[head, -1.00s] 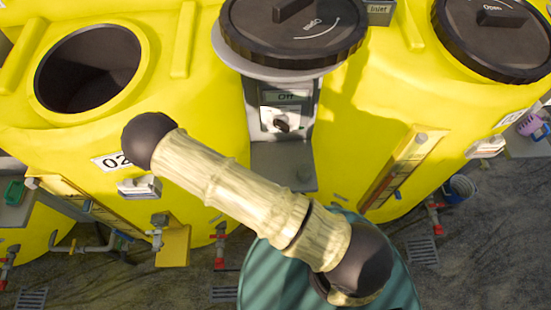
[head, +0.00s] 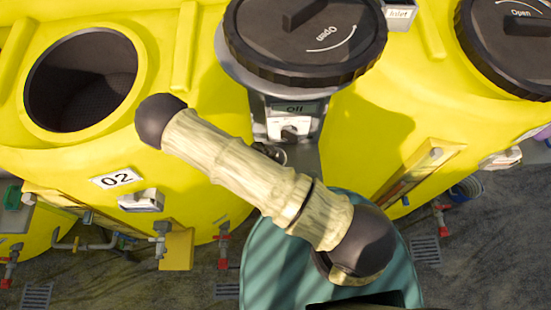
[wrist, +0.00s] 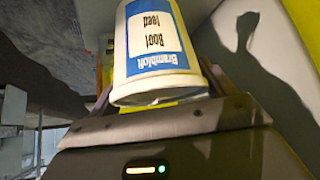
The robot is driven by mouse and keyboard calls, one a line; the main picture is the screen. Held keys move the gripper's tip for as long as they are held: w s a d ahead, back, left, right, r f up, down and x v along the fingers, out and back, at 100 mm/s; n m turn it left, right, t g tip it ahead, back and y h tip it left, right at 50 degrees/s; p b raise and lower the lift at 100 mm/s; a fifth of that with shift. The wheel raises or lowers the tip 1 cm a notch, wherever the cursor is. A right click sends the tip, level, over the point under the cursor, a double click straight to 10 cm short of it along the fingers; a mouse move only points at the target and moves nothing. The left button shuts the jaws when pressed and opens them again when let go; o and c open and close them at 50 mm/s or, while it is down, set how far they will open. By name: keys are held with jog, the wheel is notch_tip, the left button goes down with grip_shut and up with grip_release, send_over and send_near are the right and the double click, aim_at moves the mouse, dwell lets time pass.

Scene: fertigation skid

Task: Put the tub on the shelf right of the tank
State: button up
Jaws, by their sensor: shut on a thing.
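In the wrist view, my gripper (wrist: 160,112) is shut on the tub (wrist: 155,45). The tub is white with a blue and white label reading "Brambloft Root feed", upside down in the picture. Its far end is cut off by the top edge. In the head view, neither tub nor gripper can be made out. The yellow tank marked 02 (head: 185,120) stands left of centre with an open round hatch. At the far right edge, only a sliver of purple and white items shows; I cannot make out the shelf under them clearly.
A black lid (head: 304,35) rests on a grey stand with a switch box (head: 290,120) between the tanks. Another yellow tank (head: 400,110) has a black lid. Valves, pipes and a blue bucket (head: 467,188) stand low down. A green tray (head: 12,196) is at far left.

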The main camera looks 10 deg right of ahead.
jog(key=shift+w+f+b, duration=0.45)
jog(key=shift+f+b, duration=0.1)
jog(key=shift+f, duration=0.15)
jog(key=shift+s+f+b, duration=0.25)
jog(key=shift+f+b, duration=0.45)
jog(key=shift+f, duration=0.15)
